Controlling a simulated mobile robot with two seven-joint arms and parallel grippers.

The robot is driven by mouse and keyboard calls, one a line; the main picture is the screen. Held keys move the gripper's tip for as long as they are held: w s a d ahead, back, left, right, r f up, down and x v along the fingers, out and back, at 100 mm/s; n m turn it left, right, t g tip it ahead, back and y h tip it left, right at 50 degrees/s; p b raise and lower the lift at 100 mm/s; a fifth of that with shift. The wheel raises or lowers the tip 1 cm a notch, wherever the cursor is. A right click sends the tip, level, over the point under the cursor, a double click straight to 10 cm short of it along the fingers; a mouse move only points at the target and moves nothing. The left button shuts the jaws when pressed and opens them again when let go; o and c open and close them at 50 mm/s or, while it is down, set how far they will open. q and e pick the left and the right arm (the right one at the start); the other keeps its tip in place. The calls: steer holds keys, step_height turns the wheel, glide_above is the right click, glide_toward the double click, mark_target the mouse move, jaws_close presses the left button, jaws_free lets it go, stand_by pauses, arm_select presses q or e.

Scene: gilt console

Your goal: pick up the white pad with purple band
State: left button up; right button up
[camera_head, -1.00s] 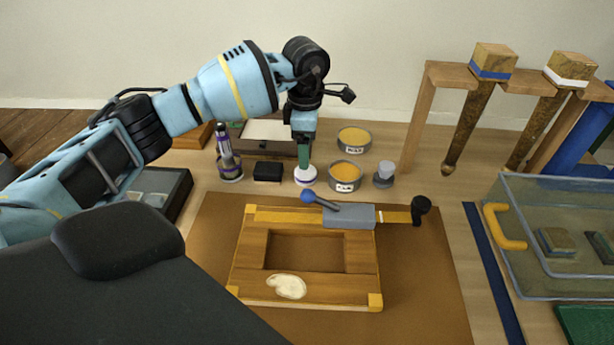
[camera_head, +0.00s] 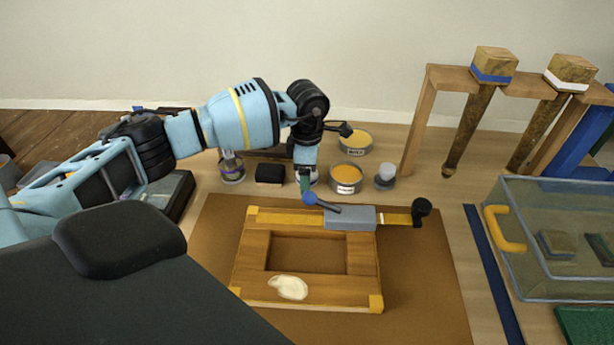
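The white pad with purple band (camera_head: 315,177) stands on the table behind the wooden frame, beside a tin of amber paste. Most of it is hidden behind my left gripper; only a bit of white shows at its right. My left gripper (camera_head: 305,187) points down in front of the pad, its greenish tip just above the blue ball handle. I cannot tell whether its fingers are open or whether they touch anything. My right gripper is not in view.
A wooden frame (camera_head: 250,258) with a grey clamp block (camera_head: 350,218) lies on a brown mat (camera_head: 425,285). Two amber tins (camera_head: 346,178) (camera_head: 354,142), a grey-white knob (camera_head: 385,177) and a black block (camera_head: 270,174) stand nearby. A clear bin (camera_head: 555,205) is at right.

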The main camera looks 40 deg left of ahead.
arm_select(q)
steer(key=shift+c, duration=0.2)
steer(key=c, duration=1)
steer(key=shift+r, duration=0.1)
step_height(320, 180, up, 10)
steer(key=shift+f, duration=0.1)
